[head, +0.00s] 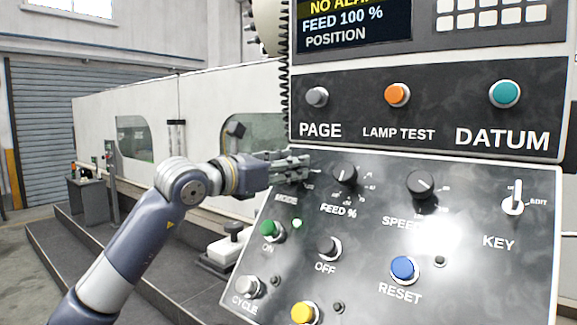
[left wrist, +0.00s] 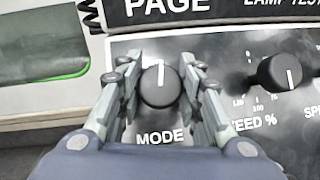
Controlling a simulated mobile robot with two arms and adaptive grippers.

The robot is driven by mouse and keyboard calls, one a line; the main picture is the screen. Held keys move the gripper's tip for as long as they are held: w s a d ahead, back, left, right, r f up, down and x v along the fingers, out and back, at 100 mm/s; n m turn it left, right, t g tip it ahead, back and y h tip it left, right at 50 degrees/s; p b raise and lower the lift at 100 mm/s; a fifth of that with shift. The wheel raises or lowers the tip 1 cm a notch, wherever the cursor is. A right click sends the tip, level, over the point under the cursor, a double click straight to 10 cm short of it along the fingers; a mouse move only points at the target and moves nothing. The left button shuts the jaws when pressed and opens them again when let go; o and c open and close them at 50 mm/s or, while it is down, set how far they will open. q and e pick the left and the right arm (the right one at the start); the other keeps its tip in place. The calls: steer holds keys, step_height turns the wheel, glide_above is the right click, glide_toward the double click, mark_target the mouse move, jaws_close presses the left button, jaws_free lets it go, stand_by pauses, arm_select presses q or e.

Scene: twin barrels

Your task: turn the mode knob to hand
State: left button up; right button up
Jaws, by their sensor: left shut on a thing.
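The mode knob (left wrist: 159,87) is a round black knob above the MODE label in the left wrist view. Its white pointer line points about straight up. My left gripper (left wrist: 161,92) has one finger on each side of the knob and is shut on it. The position marks around this knob are hidden, so I cannot read which mode it points to. In the head view my left gripper (head: 298,166) reaches the panel's upper left corner and covers the knob. My right gripper is in neither view.
The feed knob (head: 344,174) is close to the right of my gripper, with the speed knob (head: 422,185) further right. Below are the green ON button (head: 269,229) and black OFF button (head: 328,247). A coiled black cable (head: 285,75) hangs along the panel's left edge.

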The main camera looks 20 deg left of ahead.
arm_select(q)
steer(key=shift+a+r+m+g+h+p, duration=0.15)
steer(key=shift+m+g+h+p, duration=0.3)
steer(key=shift+m+h, duration=0.55)
steer(key=m+g+p, duration=0.1)
steer(key=m, duration=0.1)
steer(key=m+g+h+p, duration=0.1)
steer(key=m, duration=0.2)
steer(key=shift+r+g, duration=0.15)
steer(key=shift+g, duration=0.2)
steer(key=m+g+p, duration=0.1)
steer(key=m, duration=0.1)
steer(key=m+g+h+p, duration=0.1)
steer(key=shift+d+m, duration=0.2)
steer(key=shift+m, duration=0.2)
steer(key=shift+s+m+g+p, duration=0.1)
steer(key=shift+m+g+p, duration=0.5)
steer(key=shift+m, duration=0.3)
steer(key=shift+f, duration=0.2)
steer(key=o, duration=1)
steer(key=shift+s, duration=0.1)
steer(key=shift+a, duration=0.1)
